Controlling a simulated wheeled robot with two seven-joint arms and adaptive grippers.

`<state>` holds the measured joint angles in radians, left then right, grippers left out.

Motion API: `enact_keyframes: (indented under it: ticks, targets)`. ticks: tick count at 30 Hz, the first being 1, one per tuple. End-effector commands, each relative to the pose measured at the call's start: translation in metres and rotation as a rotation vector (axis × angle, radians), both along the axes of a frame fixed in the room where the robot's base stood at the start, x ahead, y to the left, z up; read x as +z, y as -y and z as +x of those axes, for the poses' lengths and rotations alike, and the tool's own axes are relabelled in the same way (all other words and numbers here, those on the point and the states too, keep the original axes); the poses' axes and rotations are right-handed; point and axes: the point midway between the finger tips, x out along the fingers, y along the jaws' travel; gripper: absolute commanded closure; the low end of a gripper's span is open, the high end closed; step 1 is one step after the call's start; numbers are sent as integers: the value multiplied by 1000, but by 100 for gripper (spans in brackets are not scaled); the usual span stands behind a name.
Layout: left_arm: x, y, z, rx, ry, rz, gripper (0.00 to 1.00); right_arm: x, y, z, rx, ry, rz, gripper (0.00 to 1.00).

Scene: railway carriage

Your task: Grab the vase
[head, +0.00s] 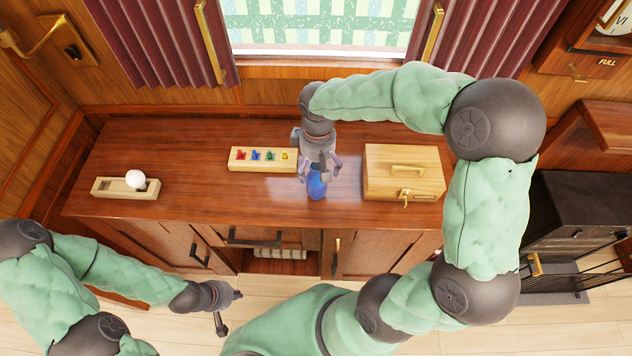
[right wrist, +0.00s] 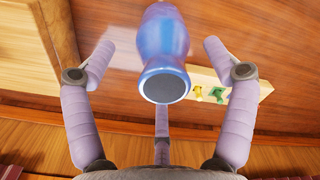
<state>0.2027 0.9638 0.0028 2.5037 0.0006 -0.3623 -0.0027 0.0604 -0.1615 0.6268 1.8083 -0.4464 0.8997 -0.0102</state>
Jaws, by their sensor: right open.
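The blue vase (head: 317,186) stands on the wooden cabinet top near its front edge. In the right wrist view the vase (right wrist: 165,45) shows blue and glossy, with a dark round end facing the camera. My right gripper (head: 319,170) is over the vase in the head view, hiding part of it. In the right wrist view my right gripper (right wrist: 159,52) is open, with fingers on both sides of the vase and visible gaps. My left gripper (head: 228,300) hangs low in front of the cabinet, away from the vase; its opening is unclear.
A pale block with coloured pieces (head: 262,158) lies just left of the vase. A wooden box with a handle (head: 403,172) stands to its right. A tray with a white ball (head: 126,188) is at the far left. The cabinet top (head: 190,190) between is clear.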

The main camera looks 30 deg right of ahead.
Motion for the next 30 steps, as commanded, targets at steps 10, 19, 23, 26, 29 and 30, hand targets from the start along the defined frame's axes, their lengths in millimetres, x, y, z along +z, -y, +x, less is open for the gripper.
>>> enact_keyframes:
  ticks: [10, 19, 23, 26, 29, 30]
  targets:
    - [-11, 0, 0, 0, 1, 0, 100, -28, -4, -5, -1, -2, 0, 15]
    - [-19, 0, 0, 0, 1, 0, 100, -55, -5, -5, -2, 2, 0, 15]
    - [-18, 0, 0, 0, 1, 0, 100, -54, -5, -5, -1, 2, 0, 15]
    - [-18, 0, 0, 0, 1, 0, 100, -54, -5, -6, -1, 2, 0, 34]
    - [-18, 0, 1, 0, 1, 0, 100, -54, -5, -6, -1, 2, 0, 63]
    - [-18, 0, 1, 0, 1, 0, 100, -54, -5, -6, -1, 1, 0, 74]
